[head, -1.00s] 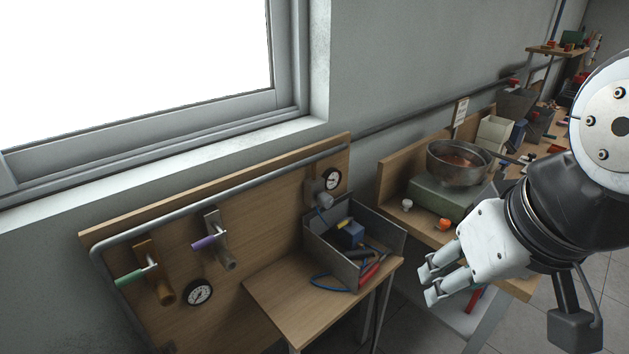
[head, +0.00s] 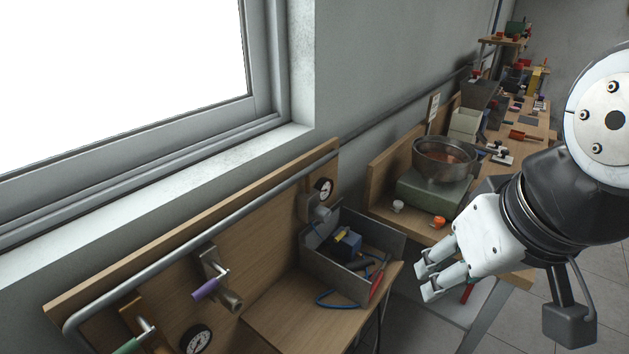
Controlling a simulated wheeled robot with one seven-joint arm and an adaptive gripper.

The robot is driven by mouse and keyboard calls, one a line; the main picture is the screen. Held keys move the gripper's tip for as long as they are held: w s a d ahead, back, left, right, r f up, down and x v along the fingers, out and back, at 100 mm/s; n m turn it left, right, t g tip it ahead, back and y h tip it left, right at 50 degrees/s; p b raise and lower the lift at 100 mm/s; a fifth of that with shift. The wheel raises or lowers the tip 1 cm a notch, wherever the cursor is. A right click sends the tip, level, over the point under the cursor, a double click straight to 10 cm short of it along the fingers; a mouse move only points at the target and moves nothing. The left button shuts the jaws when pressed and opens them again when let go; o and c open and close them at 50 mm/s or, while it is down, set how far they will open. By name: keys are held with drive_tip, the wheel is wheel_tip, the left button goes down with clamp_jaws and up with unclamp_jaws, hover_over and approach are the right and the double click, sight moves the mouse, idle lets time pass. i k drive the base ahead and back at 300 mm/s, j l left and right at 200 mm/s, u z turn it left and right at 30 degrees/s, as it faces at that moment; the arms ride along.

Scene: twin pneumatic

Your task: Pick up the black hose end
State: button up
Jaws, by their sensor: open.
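A dark, black tube-like piece (head: 355,266) lies in the open grey metal bin (head: 332,275) on the small wooden bench; I cannot tell for certain that it is the black hose end. A thin dark line also hangs below the bench's right edge, too small to identify. My gripper (head: 428,281) is open and empty, with pale grey fingers pointing left. In the picture it is right of the bin and apart from it.
The backboard carries a purple-handled valve (head: 207,289) and gauges. A metal bowl (head: 444,158) stands behind. The bench top's left part is clear.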

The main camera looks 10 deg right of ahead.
sight(362, 263)
drive_tip(key=k+u, duration=0.25)
drive_tip(key=k+j+u, duration=0.15)
drive_tip(key=k+u, duration=0.15)
drive_tip(key=i+l+u, duration=0.15)
drive_tip(key=u, duration=0.2)
drive_tip(key=l+u, duration=0.35)
drive_tip(key=i+l+u, duration=0.1)
drive_tip(key=l+u, duration=0.25)
drive_tip(key=i+l, duration=0.1)
drive_tip(key=l, duration=0.85)
drive_tip(key=i+l, duration=0.15)
drive_tip(key=l, duration=0.3)
